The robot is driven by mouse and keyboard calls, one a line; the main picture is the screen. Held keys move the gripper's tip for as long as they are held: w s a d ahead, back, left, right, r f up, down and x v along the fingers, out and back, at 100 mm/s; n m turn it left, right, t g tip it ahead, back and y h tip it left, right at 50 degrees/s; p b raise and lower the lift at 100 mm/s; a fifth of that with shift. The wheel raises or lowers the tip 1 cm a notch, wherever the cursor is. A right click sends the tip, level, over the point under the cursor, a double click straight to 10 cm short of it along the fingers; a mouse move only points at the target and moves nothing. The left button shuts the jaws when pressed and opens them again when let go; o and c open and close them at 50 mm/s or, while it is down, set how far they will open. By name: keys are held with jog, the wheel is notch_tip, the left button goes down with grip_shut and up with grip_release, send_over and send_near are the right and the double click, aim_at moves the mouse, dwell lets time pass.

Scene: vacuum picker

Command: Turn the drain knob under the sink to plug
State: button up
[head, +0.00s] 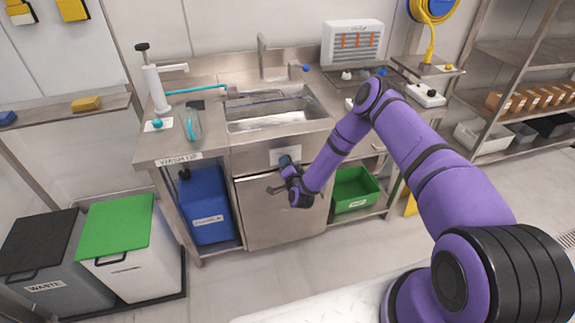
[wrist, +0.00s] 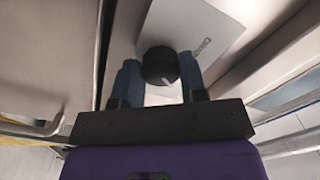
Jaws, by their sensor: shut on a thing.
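The drain knob (wrist: 159,66) is a dark round knob on a pale label plate (wrist: 205,30); in the wrist view it sits between my two fingers. My gripper (wrist: 160,82) is shut on it, one bluish finger on each side. In the head view my gripper (head: 286,162) reaches the front panel below the sink, at the plate (head: 284,154); the knob itself is hidden there. The steel sink basin (head: 272,112) lies just above. The print on the plate is too small to read.
A cabinet door (head: 270,220) with a bar handle lies below the panel. A blue container (head: 206,205) stands on the left and a green crate (head: 354,188) on the right under the counter. Waste bins (head: 122,235) stand far left. The floor in front is clear.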

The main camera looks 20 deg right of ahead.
jog(key=shift+m, duration=1)
jog(key=o, duration=0.9)
jog(key=shift+o, duration=0.2)
jog(key=s, duration=1)
jog(key=shift+s, duration=0.4)
